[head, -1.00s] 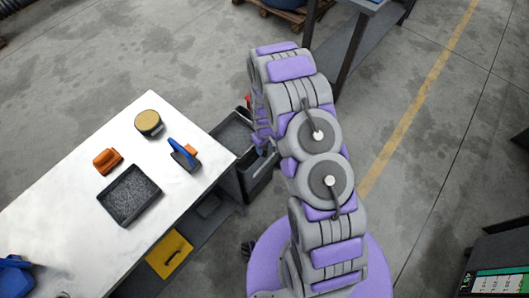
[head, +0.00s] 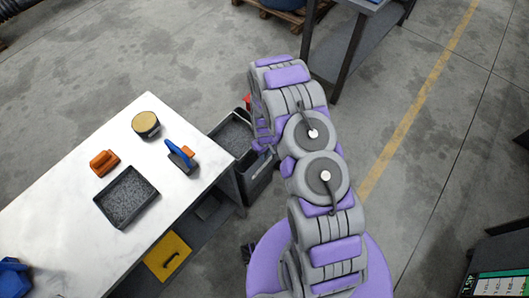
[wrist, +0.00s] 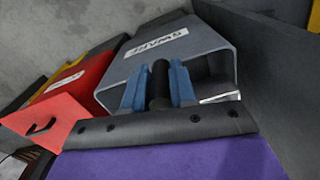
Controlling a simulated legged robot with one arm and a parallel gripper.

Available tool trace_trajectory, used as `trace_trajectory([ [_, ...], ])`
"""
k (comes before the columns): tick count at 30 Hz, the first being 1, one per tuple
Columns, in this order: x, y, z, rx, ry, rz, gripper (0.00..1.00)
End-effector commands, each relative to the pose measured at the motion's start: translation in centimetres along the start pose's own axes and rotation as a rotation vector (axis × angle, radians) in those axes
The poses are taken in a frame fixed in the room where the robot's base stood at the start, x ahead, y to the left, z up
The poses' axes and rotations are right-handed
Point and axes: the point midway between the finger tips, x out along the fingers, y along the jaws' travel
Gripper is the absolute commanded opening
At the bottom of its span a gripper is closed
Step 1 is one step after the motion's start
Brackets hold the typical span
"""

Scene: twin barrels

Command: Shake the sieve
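My gripper (wrist: 159,88) shows in the wrist view with two blue fingers on either side of a dark, rounded, handle-like piece (wrist: 159,80). The fingers appear closed on it. I cannot tell whether this piece belongs to the sieve, as no mesh or rim is clearly visible. In the head view my arm hides the gripper, which is near the bins beside the table's right end.
The white table (head: 62,190) holds a black tray of grey grains (head: 127,197), a tin (head: 145,124), an orange object (head: 104,163) and a blue-handled tool (head: 180,155). A dark bin with grey grains (head: 233,134) stands beside it. A red bin (wrist: 80,85) shows in the wrist view.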

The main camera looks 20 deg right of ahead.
Motion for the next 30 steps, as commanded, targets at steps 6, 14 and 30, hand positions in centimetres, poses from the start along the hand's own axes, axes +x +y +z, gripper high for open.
trace_trajectory([
  [6, 0.0, -0.1, 0.0, 0.000, -0.001, 0.001, 0.04],
  [14, 0.0, -0.1, 0.0, 0.000, -0.001, 0.001, 0.00],
  [30, -0.1, 4.1, -1.1, 0.001, 0.004, 0.002, 0.00],
])
